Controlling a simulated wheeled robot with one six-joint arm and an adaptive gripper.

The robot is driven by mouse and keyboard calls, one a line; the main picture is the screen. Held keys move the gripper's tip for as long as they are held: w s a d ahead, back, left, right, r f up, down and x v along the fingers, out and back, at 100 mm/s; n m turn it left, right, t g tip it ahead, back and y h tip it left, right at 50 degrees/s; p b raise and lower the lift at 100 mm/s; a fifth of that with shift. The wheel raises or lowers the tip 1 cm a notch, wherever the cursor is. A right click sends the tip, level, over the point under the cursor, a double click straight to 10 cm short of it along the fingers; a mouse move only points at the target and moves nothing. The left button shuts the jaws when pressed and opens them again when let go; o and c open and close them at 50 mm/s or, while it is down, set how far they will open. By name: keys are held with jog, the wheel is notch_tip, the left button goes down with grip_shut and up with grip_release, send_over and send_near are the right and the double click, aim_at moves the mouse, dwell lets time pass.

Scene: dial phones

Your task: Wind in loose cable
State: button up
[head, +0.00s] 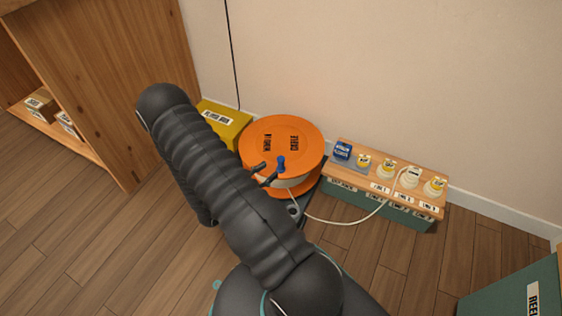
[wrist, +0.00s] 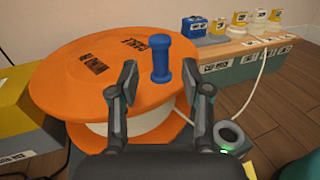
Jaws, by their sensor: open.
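An orange cable reel (head: 282,148) lies flat near the wall, with black labels on its top. It fills the left half of the wrist view (wrist: 75,75). A blue upright crank handle (head: 281,163) stands on its top near the edge. White cable (head: 342,222) runs slack from the reel to the bench on the right. My gripper (wrist: 165,80) is open, its two fingers apart. In the wrist view the blue handle (wrist: 161,60) appears between the fingertips; I cannot tell whether either finger touches it. My arm hides part of the reel's surroundings in the head view.
A low bench (head: 385,180) right of the reel carries a blue box and several white-and-yellow items. A yellow box (head: 225,122) stands left of the reel. A grey ring-shaped fitting (wrist: 229,136) with a green light sits beside the reel. A green box (head: 515,290) is at lower right.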

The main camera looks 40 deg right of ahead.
aim_at(281, 160)
jog(key=d, duration=0.6)
jog(key=shift+w+d, duration=0.2)
jog(key=shift+d, duration=0.2)
grip_shut()
